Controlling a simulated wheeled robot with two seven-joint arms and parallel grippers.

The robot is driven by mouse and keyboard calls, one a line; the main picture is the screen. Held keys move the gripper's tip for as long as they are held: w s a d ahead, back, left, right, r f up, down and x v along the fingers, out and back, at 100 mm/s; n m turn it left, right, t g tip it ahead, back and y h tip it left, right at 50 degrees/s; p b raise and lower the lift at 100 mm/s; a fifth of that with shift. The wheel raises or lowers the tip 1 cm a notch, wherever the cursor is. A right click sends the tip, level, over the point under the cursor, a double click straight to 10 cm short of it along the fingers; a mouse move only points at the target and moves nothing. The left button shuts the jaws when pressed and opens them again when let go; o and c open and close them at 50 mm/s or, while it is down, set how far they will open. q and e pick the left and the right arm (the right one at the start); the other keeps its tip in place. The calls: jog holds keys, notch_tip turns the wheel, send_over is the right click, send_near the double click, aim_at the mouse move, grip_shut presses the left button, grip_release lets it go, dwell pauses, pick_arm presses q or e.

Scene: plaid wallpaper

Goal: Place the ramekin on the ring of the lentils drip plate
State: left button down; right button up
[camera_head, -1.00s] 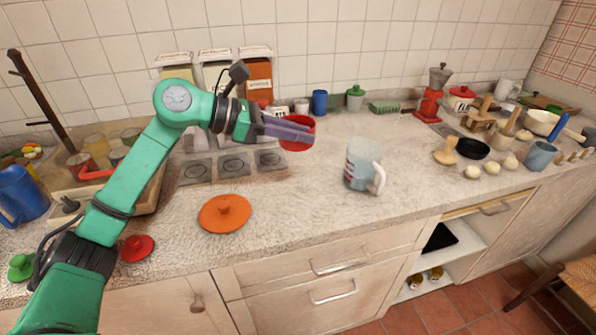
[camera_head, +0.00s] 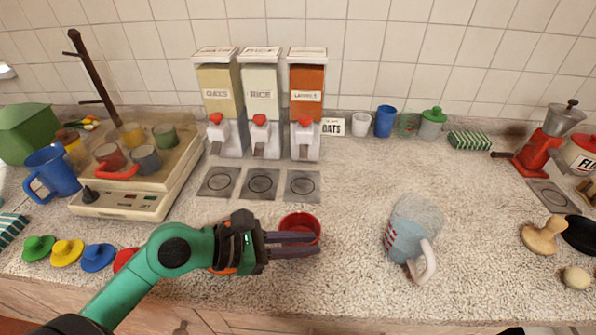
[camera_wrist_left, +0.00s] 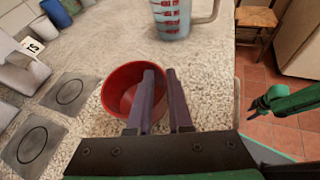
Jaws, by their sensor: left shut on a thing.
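The red ramekin (camera_head: 301,222) is held upright by my left gripper (camera_head: 318,244), over the counter in front of the drip plates. In the left wrist view, one finger of the left gripper (camera_wrist_left: 163,75) lies over the ramekin (camera_wrist_left: 120,85) and the other is outside its wall. The lentils drip plate (camera_head: 303,186), grey with a dark ring, lies below the orange lentils dispenser (camera_head: 307,85), behind the ramekin and apart from it. My right gripper (camera_wrist_left: 262,103) shows small at the right of the left wrist view; its jaws are unclear.
Oats (camera_head: 219,183) and rice (camera_head: 261,184) drip plates lie left of the lentils one. A measuring jug (camera_head: 405,235) stands right of the ramekin. A scale (camera_head: 130,195) with cups is at left. An orange lid (camera_head: 222,271) is partly hidden behind my left gripper.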

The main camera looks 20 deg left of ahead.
aim_at(308, 216)
pick_arm(q)
jog(key=shift+f, duration=0.15)
jog(key=shift+w, duration=0.3)
jog(key=w, duration=0.1)
jog(key=w+a+p, duration=0.1)
jog(key=w, duration=0.1)
jog(key=w+a+p, duration=0.1)
jog(key=shift+w+r, duration=0.35)
jog(key=shift+w, duration=0.05)
jog(key=w+a+p, duration=0.1)
jog(key=w, duration=0.3)
jog(key=w+a+p, duration=0.1)
jog(key=w, duration=0.2)
jog(key=w+a+p, duration=0.1)
jog(key=w, duration=0.3)
jog(key=shift+w, duration=0.35)
jog(key=shift+d+f+p, duration=0.1)
jog(key=shift+f+p, duration=0.25)
jog(key=shift+f, duration=0.8)
jog(key=shift+s, duration=0.15)
pick_arm(e)
jog(key=r, duration=0.5)
jog(key=shift+w+d+r, duration=0.15)
jog(key=shift+w+r, duration=0.05)
jog(key=shift+r, duration=0.1)
